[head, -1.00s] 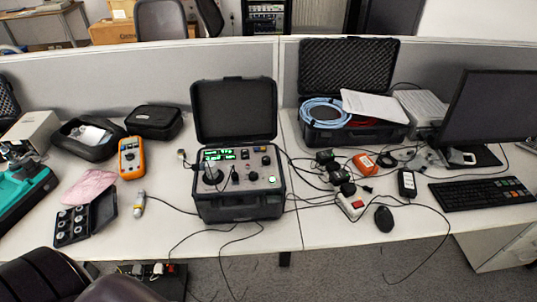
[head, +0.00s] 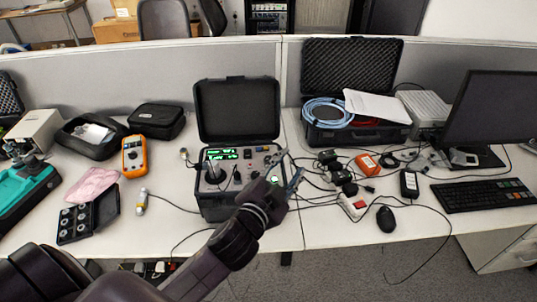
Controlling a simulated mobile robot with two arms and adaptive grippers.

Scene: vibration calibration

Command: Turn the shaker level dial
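The shaker unit is an open black case (head: 238,112) standing on the desk, lid up. Its grey control panel carries a lit green display (head: 221,154), a black round shaker head (head: 215,174) and several small controls. I cannot make out which small control is the level dial, or whether a finger touches one. My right gripper is not in view.
An orange multimeter (head: 135,157) and a black tray of round pieces (head: 75,223) lie to the left. The desk's front middle is mostly clear.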

